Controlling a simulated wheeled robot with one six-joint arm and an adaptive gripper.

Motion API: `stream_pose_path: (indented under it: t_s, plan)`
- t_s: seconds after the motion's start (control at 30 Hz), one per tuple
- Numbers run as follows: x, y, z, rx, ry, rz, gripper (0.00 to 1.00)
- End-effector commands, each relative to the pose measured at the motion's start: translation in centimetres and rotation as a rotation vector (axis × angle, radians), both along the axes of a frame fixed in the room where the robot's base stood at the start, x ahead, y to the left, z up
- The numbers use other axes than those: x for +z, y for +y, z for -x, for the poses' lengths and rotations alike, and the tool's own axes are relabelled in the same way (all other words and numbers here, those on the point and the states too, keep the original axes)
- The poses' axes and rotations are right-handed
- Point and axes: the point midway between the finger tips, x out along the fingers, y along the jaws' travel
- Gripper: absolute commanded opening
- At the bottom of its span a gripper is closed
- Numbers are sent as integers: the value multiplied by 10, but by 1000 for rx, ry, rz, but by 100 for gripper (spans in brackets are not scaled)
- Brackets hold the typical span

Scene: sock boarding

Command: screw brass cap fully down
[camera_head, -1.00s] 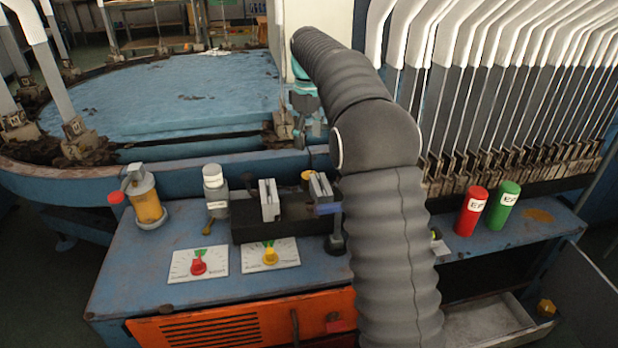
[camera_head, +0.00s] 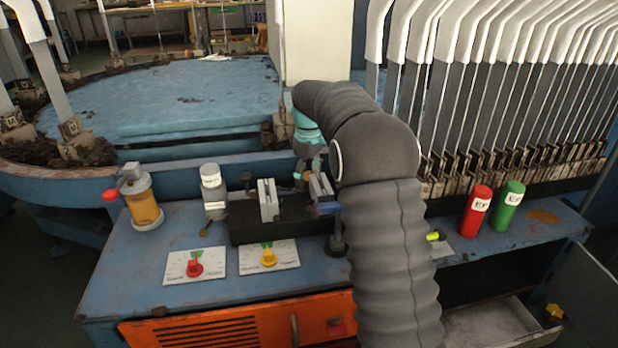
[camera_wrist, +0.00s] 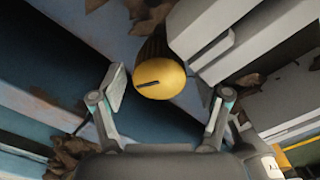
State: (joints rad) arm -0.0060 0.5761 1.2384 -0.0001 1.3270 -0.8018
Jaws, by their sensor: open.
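The brass cap (camera_wrist: 160,80) is in the wrist view, a round yellow top with a dark slot across it, above a dark ribbed body. My gripper (camera_wrist: 168,95) is open, one finger to the cap's left and one to its right. Gaps show on both sides, and neither finger touches it. In the head view my gripper (camera_head: 306,168) is low at the back of the black fixture (camera_head: 285,228). It hides the cap there. I cannot tell how far down the cap sits.
Pale upright blocks (camera_head: 268,201) stand on the fixture close to my gripper. A large pale block (camera_wrist: 215,30) is beside the cap in the wrist view. Dial plates (camera_head: 196,265), a white-capped bottle (camera_head: 212,192) and red (camera_head: 474,211) and green (camera_head: 507,206) cylinders stand around the bench.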

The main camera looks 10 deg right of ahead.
Motion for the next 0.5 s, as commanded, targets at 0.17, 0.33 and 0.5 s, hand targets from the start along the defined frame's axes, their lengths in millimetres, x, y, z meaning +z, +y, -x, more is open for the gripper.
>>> stream_pose_path:
  t_s: [0.17, 0.33, 0.5]
  plan:
    - [0, 0, 0, 0, 0, 0, 68]
    - [0, 0, 0, 0, 0, 0, 25]
    - [0, 0, 0, -1, 1, -1, 15]
